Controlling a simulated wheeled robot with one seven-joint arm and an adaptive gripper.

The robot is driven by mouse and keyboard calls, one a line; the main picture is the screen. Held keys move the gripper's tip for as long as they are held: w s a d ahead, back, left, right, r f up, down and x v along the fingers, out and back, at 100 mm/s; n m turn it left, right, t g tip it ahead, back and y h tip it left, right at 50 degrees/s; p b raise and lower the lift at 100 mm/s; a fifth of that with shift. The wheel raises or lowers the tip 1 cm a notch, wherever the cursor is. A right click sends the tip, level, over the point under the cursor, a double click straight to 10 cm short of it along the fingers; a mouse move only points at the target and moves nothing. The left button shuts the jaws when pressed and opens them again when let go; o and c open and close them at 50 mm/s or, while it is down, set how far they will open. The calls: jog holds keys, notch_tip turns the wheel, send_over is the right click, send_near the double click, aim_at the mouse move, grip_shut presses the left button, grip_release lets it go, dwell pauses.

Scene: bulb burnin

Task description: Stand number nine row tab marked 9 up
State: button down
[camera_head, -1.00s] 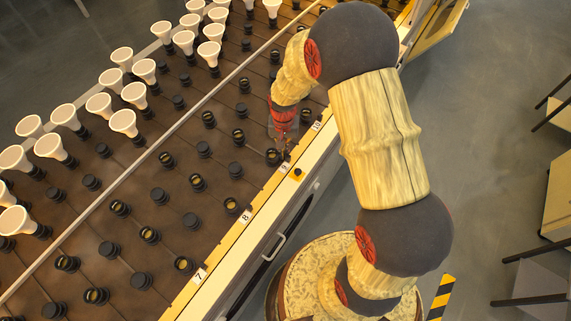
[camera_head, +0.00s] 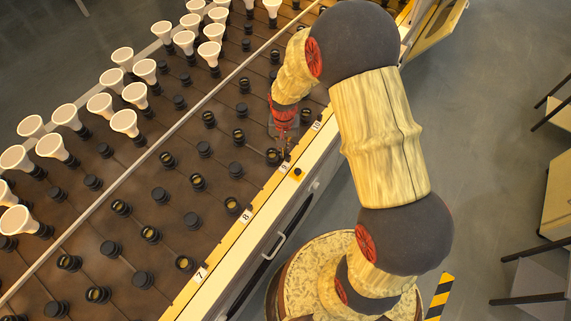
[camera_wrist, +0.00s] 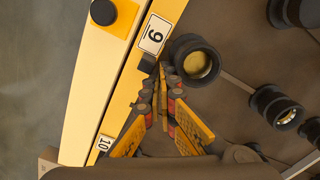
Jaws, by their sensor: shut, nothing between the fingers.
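The row tab marked 9 (camera_head: 284,168) is a small white plate with a black number on the yellow front rail of the rack. In the wrist view the tab (camera_wrist: 155,33) shows its face and appears to lie flat along the rail. A small dark block (camera_wrist: 148,63) sits at its near end. My gripper (camera_head: 284,150) is low beside the tab, on its rack side. In the wrist view my gripper (camera_wrist: 163,68) has its fingertips together and empty, close to the dark block and just short of the tab. I cannot tell whether they touch it.
A dark socket with a yellowish inside (camera_wrist: 197,61) stands right beside the fingertips. Tabs 8 (camera_head: 245,216), 7 (camera_head: 199,275) and 10 (camera_head: 317,125) share the rail. A black button on a yellow base (camera_head: 297,174) is in front of tab 9. White bulbs (camera_head: 124,122) stand farther back.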

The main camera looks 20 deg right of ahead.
aim_at(291, 159)
jog(key=shift+s+d, duration=0.2)
jog(key=shift+s, duration=0.05)
jog(key=shift+s+d+r+p, duration=0.25)
jog(key=shift+s+r+p, duration=0.2)
jog(key=shift+r+p, duration=0.55)
dwell(2.2)
jog(key=shift+s+d+p, duration=0.4)
jog(key=shift+s+p, duration=0.1)
jog(key=shift+p, duration=0.25)
dwell(1.4)
jog(key=shift+r, duration=0.15)
jog(key=shift+w+a+r+p, duration=0.2)
jog(key=shift+w+r+p, duration=0.1)
jog(key=shift+r+p, duration=0.15)
jog(key=shift+w+a+r+p, duration=0.2)
jog(key=shift+w+r+p, duration=0.1)
jog(key=shift+r, duration=0.15)
notch_tip(291, 159, up, 6)
jog(key=p, duration=0.4)
dwell(0.5)
